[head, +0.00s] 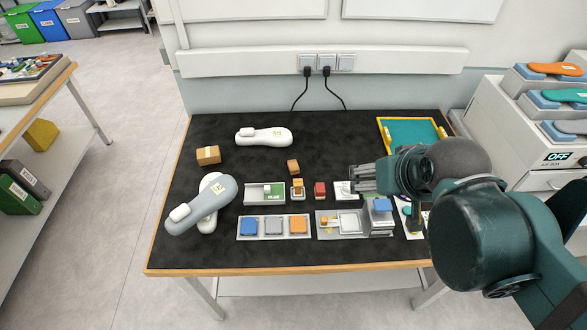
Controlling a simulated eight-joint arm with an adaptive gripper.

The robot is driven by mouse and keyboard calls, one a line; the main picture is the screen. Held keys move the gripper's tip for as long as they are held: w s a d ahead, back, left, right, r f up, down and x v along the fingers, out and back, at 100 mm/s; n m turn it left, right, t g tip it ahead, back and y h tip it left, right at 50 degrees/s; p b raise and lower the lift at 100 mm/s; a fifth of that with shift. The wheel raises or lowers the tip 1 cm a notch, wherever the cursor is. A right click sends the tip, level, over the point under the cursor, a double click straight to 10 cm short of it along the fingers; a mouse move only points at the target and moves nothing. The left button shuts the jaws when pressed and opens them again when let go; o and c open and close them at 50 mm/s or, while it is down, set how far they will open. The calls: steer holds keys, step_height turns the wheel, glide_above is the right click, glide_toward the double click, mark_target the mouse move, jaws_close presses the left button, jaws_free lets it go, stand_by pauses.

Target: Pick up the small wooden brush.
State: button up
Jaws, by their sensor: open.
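A small wooden-coloured piece with a pale lower part (298,187) stands on the dark table, right of the green-and-white tray; it looks like the brush, but it is too small to be certain. A plain brown block (293,167) lies just behind it. My gripper (357,180) is at the right, its fingers pointing left, open and apart from both pieces. It is over or near a white card (343,189), partly hidden by the fingers.
A red block (319,190) sits between the wooden piece and my gripper. A tray of coloured pads (274,237) and a grey fixture (330,234) lie in front. A cardboard box (208,155) and white device (263,137) stand behind.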

stand_by(0.3)
steer(key=c, duration=0.5)
steer(key=shift+w, duration=0.1)
steer(key=m+g+h+b, duration=0.2)
steer(key=m+g+h, duration=0.3)
steer(key=m, duration=1)
glide_above(293, 166)
steer(key=a, duration=0.3)
step_height(293, 166, down, 22)
steer(key=f+g, duration=0.1)
steer(key=shift+d+r+y, duration=0.15)
steer(key=shift+r+y, duration=0.1)
steer(key=shift+y, duration=0.05)
